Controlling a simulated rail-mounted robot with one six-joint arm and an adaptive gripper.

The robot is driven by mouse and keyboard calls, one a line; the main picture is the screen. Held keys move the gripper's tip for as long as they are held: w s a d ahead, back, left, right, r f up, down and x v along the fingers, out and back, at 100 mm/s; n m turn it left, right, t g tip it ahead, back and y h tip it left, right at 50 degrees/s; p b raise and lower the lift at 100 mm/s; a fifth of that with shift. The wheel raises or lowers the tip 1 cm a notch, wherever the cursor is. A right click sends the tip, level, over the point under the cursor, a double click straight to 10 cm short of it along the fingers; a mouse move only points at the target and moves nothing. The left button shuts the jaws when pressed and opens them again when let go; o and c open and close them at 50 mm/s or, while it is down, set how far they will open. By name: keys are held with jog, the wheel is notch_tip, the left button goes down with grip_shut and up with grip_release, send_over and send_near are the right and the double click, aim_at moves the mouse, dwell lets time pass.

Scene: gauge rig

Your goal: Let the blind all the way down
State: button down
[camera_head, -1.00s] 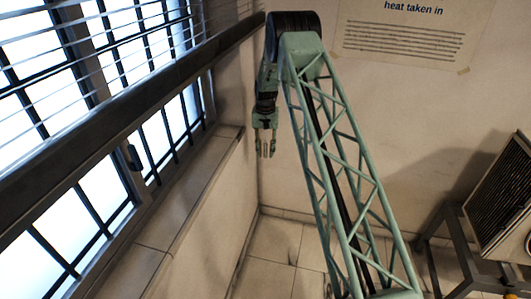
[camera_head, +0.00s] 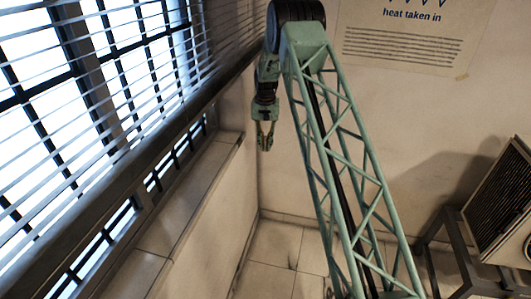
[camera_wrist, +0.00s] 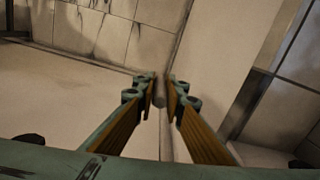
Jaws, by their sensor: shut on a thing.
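The blind (camera_head: 120,100) hangs over the window at the left in the head view, its pale slats spread out and tilted. Its dark bottom rail (camera_head: 105,195) runs slantwise above the sill, with a strip of barred window showing below it. My gripper (camera_head: 265,143) is to the right of the blind, near the room's corner, pointing down. In the wrist view its fingers (camera_wrist: 161,92) are shut on a thin grey cord with a thicker grey end (camera_wrist: 160,97) between the tips. Where the cord joins the blind is not visible.
A tiled window sill (camera_head: 185,215) lies below the window. A dark ribbed panel on a metal stand (camera_head: 495,215) is at the right. A paper sign (camera_head: 410,32) is on the far wall. The tiled floor (camera_head: 275,245) in the corner is clear.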

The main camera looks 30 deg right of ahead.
notch_tip(320, 180, up, 5)
jog(key=shift+w+d+r+p, duration=0.1)
jog(key=shift+w+r+p, duration=0.05)
jog(key=shift+p, duration=0.4)
jog(key=shift+w+d+r, duration=0.1)
jog(key=shift+r, duration=0.05)
dwell(0.5)
jog(key=c, duration=2.7)
grip_release()
jog(key=shift+r, duration=0.1)
jog(key=shift+a+f, duration=0.25)
jog(key=shift+f, duration=0.1)
jog(key=shift+s+r, duration=0.1)
jog(key=shift+s, duration=0.1)
